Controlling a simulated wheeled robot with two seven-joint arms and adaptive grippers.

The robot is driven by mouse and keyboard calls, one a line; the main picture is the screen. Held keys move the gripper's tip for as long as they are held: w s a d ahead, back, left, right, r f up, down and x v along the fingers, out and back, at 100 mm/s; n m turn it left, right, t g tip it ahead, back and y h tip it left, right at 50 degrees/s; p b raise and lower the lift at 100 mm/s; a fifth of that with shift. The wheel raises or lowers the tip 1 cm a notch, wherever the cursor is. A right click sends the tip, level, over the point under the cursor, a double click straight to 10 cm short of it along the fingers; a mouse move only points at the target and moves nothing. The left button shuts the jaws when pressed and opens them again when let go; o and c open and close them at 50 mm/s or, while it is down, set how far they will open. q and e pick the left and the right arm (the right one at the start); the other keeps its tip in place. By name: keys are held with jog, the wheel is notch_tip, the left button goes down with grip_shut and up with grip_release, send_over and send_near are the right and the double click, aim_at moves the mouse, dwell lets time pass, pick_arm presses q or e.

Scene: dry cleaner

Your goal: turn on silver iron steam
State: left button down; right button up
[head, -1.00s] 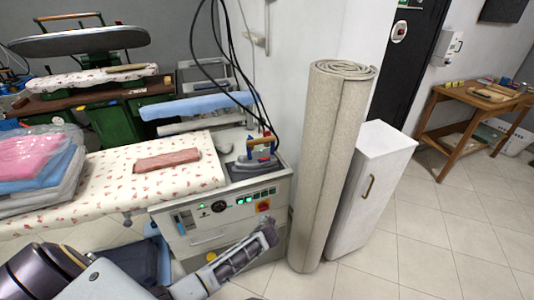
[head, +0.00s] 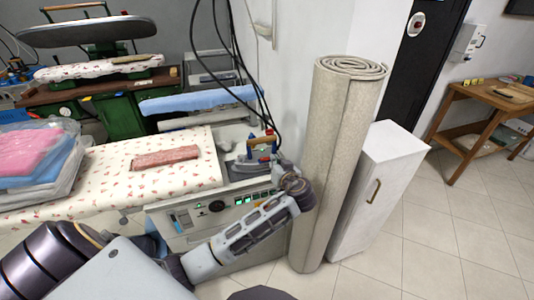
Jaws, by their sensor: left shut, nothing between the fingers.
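The silver iron (head: 249,165) with a wooden-toned handle and blue and red parts rests on the right end of the ironing station. The station's front control panel (head: 215,207) has a dial and a row of green-lit switches. My left gripper (head: 290,172) is shut and empty, in front of the panel's right end and just below and right of the iron. Whether it touches anything is hard to tell. It hides the panel's right end, including the red-and-yellow switch. My right gripper is not in view.
A patterned ironing board (head: 110,182) holds a folded red cloth (head: 166,157). Bagged clothes (head: 40,165) lie at the left. A rolled carpet (head: 335,170) and white cabinet (head: 385,185) stand close on the right. Black cables hang above the iron. Open floor lies farther right.

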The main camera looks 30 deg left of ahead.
pick_arm(q)
jog(key=r, duration=0.1)
jog(key=r+n, duration=0.1)
jog(key=r, duration=0.1)
jog(key=shift+s+r+n+y, duration=0.25)
jog(key=shift+s+n+y, duration=0.05)
jog(key=shift+s, duration=0.05)
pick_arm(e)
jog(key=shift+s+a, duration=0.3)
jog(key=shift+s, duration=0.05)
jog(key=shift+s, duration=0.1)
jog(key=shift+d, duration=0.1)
